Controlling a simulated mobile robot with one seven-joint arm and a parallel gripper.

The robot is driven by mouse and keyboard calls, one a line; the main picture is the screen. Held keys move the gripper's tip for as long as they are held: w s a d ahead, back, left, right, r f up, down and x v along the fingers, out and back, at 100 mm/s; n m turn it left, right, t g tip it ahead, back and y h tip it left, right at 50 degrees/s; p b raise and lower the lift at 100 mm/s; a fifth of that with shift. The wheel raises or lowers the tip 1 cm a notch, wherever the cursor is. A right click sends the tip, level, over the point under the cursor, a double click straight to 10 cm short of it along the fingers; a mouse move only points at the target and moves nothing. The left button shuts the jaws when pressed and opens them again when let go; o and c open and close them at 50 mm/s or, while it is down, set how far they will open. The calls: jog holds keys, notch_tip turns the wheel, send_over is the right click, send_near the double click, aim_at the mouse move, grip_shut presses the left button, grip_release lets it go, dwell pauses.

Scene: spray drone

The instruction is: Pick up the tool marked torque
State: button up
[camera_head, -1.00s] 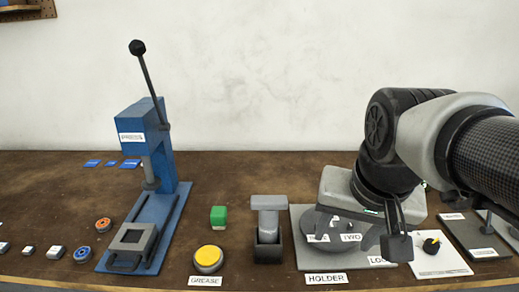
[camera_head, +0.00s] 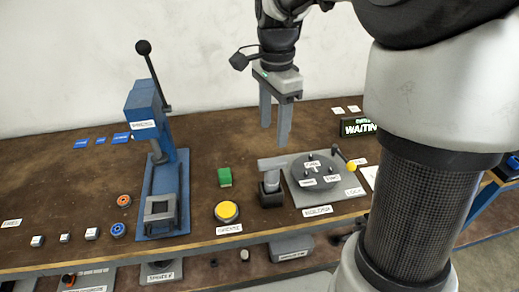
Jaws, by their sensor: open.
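I cannot read the word torque on any label now, so I cannot tell which thing is the marked tool. A grey T-shaped tool (camera_head: 271,180) stands upright in a dark block (camera_head: 271,200) at the middle of the bench. My gripper (camera_head: 275,117) is open and empty, fingers pointing down, high above the bench. In the picture it is above and behind the T-shaped tool. A grey plate (camera_head: 335,200) with a round grey disc (camera_head: 315,172) and several small labels lies right of the tool.
A blue lever press (camera_head: 147,110) stands at left. A green block (camera_head: 224,177) and a yellow button (camera_head: 227,211) are left of the tool. A dark display (camera_head: 358,127) stands at back right. A lower shelf holds labelled items, including a grey block (camera_head: 291,246). My arm covers the right side.

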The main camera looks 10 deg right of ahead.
aim_at(273, 161)
notch_tip(273, 161, down, 14)
jog(key=shift+s+d+f+b, duration=0.1)
jog(key=shift+s+f+b, duration=0.1)
jog(key=shift+b, duration=0.5)
jog(key=shift+w, duration=0.1)
jog(key=c, duration=1.3)
